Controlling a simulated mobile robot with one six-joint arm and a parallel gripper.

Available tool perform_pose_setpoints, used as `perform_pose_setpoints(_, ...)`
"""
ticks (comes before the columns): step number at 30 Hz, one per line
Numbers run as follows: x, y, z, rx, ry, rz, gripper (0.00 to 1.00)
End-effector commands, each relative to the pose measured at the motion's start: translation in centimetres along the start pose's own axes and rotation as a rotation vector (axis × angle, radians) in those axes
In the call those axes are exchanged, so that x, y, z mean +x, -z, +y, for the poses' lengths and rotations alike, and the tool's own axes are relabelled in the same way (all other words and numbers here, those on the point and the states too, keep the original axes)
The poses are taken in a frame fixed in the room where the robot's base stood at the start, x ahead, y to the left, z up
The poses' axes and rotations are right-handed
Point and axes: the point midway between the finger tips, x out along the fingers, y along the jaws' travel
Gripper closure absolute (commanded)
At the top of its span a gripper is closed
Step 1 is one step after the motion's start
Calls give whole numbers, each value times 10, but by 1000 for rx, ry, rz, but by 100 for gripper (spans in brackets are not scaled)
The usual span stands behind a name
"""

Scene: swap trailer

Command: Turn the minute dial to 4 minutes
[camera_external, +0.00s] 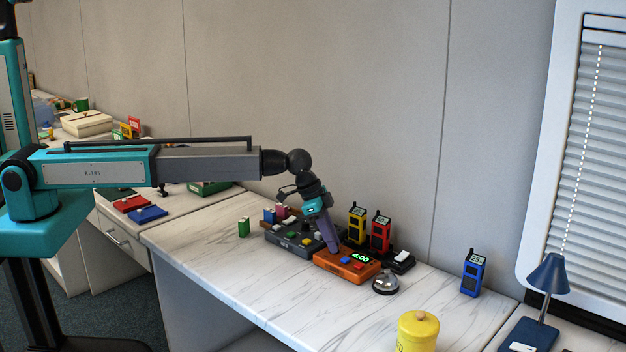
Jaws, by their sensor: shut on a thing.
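An orange timer box (346,264) sits on the white marbled counter. Its green display (361,258) reads 4:00. Blue and red buttons show on its top. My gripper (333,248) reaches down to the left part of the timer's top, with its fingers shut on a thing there. The fingers hide what they grip; it is likely the minute dial, which I cannot see.
A dark grey button panel (290,238) stands just left of the timer. Yellow (356,225) and red (380,234) radios stand behind it. A silver bell (385,283) is close on the right. A blue radio (471,273) and yellow canister (417,331) stand farther right.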

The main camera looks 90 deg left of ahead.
Motion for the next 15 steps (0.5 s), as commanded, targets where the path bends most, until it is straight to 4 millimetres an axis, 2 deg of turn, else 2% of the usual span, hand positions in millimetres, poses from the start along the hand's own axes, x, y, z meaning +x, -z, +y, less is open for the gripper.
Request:
perform_pose_setpoints(6,0,0,0,-1,0,1,100)
perform_pose_setpoints(7,0,0,0,-1,0,1,75)
perform_pose_setpoints(9,0,0,0,-1,0,1,63)
perform_pose_setpoints(10,0,0,0,-1,0,1,60)
perform_pose_setpoints(15,0,0,0,-2,0,0,60)
